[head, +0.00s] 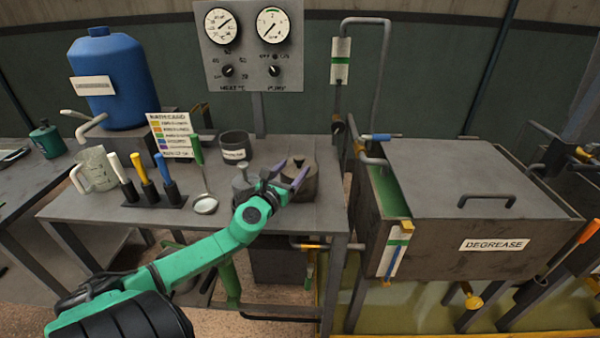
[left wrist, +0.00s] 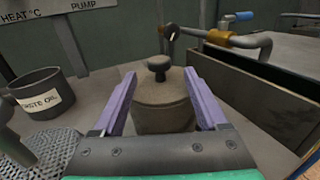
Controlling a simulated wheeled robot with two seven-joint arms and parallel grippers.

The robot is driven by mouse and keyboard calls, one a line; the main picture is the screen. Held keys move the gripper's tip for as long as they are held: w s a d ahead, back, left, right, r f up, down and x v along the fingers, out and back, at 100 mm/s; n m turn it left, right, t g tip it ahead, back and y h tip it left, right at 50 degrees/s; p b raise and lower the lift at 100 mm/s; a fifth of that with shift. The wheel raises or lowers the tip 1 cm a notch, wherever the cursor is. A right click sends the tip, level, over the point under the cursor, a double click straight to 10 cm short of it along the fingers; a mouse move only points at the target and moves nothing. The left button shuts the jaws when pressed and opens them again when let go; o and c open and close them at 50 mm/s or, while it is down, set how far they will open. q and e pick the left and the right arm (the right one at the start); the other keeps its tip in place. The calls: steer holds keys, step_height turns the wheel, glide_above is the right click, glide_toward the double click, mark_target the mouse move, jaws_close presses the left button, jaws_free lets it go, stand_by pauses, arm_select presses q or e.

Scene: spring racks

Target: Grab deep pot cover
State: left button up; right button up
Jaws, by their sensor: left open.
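A dark round pot (head: 303,188) stands on the grey bench, and its cover (head: 290,163) has a small knob on top. In the left wrist view, the cover's dark knob (left wrist: 159,66) rises from a flat round brownish top (left wrist: 165,92). My left gripper (head: 288,172) is open, its purple fingers pointing at the pot. In the left wrist view, the fingers (left wrist: 160,82) stand on either side of the pot with gaps, apparently not touching it. The gripper partly hides the pot in the head view. My right gripper is not in view.
The degrease tank (head: 480,225) and pipes are right.

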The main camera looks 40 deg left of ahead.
mark_target(297, 162)
arm_select(q)
steer(key=shift+w+a+r, duration=0.25)
steer(key=shift+w+r, duration=0.25)
steer(key=shift+w, duration=0.35)
steer(key=shift+x, duration=1.25)
steer(key=shift+w+a+f, duration=0.1)
steer(key=shift+w+f, duration=0.15)
steer(key=shift+w, duration=0.15)
steer(key=shift+s+r, duration=0.1)
steer(key=shift+s, duration=0.05)
steer(key=c, duration=0.3)
jaws_close()
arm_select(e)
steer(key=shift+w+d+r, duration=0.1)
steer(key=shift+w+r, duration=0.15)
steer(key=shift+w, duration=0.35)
